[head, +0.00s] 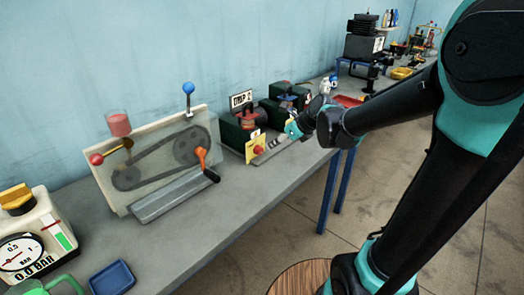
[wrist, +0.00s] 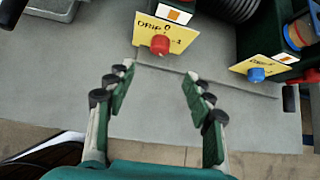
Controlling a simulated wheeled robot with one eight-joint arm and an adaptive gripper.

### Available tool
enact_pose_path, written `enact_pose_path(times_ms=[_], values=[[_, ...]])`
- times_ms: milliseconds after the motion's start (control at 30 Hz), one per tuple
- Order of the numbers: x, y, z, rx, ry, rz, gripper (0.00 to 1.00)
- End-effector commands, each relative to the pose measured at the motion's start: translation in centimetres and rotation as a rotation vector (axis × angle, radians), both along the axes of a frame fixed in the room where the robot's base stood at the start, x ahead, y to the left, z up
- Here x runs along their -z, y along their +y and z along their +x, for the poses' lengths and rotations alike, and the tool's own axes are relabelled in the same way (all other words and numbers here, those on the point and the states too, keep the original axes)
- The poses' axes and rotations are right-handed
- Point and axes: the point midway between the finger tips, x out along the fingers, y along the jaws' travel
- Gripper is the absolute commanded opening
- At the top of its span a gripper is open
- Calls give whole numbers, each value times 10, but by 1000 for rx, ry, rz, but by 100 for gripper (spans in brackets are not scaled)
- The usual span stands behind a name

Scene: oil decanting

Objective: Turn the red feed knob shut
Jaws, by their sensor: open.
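A red knob (wrist: 160,44) sits on a yellow plate (wrist: 179,36) lettered "DRIP" with 0 and 1 marks, top centre in the wrist view. In the head view the red knob (head: 259,150) shows on its yellow plate (head: 251,145), at the front of a dark green machine. My gripper (wrist: 159,74) is open and empty. In the wrist view its fingers are spread either side of the line to the red knob, which lies beyond the fingertips, apart from them. In the head view my gripper (head: 293,130) is just right of the plate.
A similar yellow plate with a blue knob (wrist: 256,75) is to the right in the wrist view. A belt rig with an orange crank (head: 203,160) and another red knob (head: 96,159) stands left along the grey bench (head: 222,205). The bench front is mostly clear.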

Motion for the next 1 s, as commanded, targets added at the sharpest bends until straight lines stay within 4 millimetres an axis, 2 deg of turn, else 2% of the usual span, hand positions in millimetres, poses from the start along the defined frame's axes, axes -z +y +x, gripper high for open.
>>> enact_pose_path(times_ms=[700, 1000], values=[[69, 51, 49, -2, -2, -1, 53], [86, 62, 60, -1, -1, -1, 53]])
